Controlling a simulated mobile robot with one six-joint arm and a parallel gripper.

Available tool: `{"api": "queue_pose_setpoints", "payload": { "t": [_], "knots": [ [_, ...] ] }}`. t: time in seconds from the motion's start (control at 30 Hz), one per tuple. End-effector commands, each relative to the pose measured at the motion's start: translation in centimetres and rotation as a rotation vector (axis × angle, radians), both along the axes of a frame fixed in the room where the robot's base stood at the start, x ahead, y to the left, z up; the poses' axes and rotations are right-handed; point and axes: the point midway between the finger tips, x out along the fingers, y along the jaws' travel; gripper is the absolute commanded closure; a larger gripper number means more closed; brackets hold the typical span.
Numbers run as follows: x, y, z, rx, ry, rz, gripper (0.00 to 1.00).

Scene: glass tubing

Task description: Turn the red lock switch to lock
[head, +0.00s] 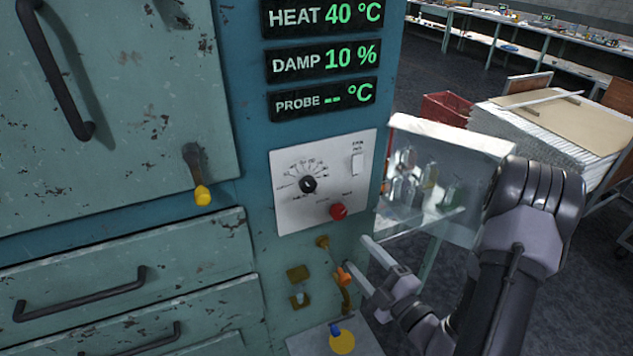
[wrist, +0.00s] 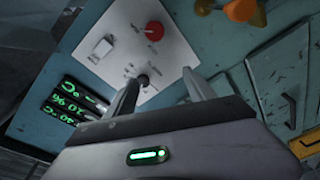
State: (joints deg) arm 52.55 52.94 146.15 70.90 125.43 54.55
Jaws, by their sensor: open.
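A red round knob (head: 338,211), the only red control on the white panel (head: 292,220), sits at the panel's lower right in the head view. It also shows in the wrist view (wrist: 154,30), beyond my fingertips. Its label and turn position are too small to read. My gripper (head: 352,252) is open and empty, in front of the cabinet and below the panel in the head view. In the wrist view its two fingers (wrist: 161,76) point at the panel, apart from the red knob. A black dial (head: 308,184) shows close by the left finger in the wrist view.
A white rocker switch (head: 357,164) is on the panel's upper right. A yellow-tipped handle (head: 202,195) sticks out at the left. Brass fittings and an orange-handled valve (head: 344,275) are below the panel. A glass-sided box of bottles (head: 430,185) stands right of the cabinet.

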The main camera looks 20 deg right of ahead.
Motion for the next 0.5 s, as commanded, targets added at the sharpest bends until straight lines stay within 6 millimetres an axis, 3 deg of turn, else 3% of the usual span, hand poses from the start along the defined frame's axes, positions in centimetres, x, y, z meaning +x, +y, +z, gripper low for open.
{"api": "queue_pose_setpoints", "payload": {
  "t": [0.03, 0.13, 0.5],
  "knots": [
    [-0.6, -1.7, -1.0, 0.069, 0.030, -0.075, 0.37],
    [-0.8, -3.3, -2.5, 0.134, 0.055, -0.150, 0.37],
    [4.9, -2.9, -3.7, 0.126, 0.047, -0.145, 0.37]
  ]
}}
